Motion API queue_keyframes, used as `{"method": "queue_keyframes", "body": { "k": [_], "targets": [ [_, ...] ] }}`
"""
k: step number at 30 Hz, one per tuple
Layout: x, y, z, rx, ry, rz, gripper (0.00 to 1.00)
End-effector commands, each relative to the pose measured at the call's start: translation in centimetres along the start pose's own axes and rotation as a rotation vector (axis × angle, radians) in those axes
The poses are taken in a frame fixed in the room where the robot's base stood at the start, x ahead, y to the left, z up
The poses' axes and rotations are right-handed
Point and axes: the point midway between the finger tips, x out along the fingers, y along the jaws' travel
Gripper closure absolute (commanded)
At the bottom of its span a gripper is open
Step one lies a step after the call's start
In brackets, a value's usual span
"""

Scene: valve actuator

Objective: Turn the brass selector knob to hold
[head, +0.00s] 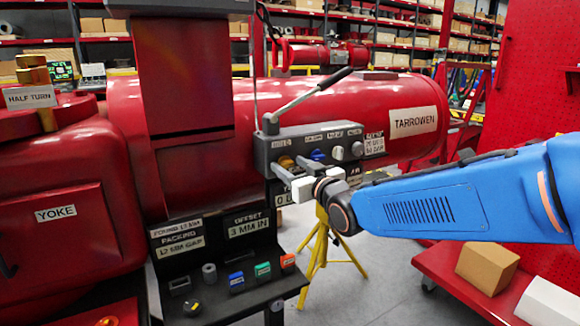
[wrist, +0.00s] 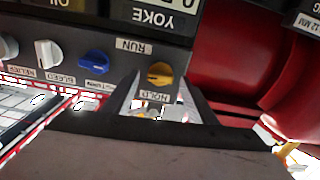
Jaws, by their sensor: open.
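The brass selector knob (wrist: 160,73) is a yellow knob on the dark valve panel in the wrist view. There the labels are upside down, with RUN (wrist: 133,46) above the knob and HOLD (wrist: 155,97) below it. Which way the knob points is not clear. My gripper (wrist: 161,80) is open, with one finger on each side of the knob; contact cannot be told. In the head view the knob (head: 286,162) shows small on the panel (head: 265,150), and my gripper (head: 287,166) reaches it from the lower right.
A blue knob (wrist: 94,57) and a white knob (wrist: 48,52) sit in the same row. A grey lever (head: 310,95) rises above the panel. Below is a shelf (head: 262,296) with several small coloured parts. The red TARROWEN cylinder (head: 200,100) lies behind.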

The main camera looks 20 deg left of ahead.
Motion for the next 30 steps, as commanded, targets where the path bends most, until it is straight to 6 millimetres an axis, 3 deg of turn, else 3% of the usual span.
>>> {"method": "queue_keyframes", "body": {
  "k": [12, 13, 18, 30],
  "targets": [
    [0.8, 0.01, -0.03, 0.0, 0.001, 0.0, 0.48],
    [0.8, 0.01, -0.03, 0.0, 0.001, 0.0, 0.51],
    [0.79, 0.02, -0.02, 0.0, 0.001, 0.0, 0.9],
    [0.78, -0.01, -0.01, -0.058, 0.0, 0.0, 0.9]
  ]
}}
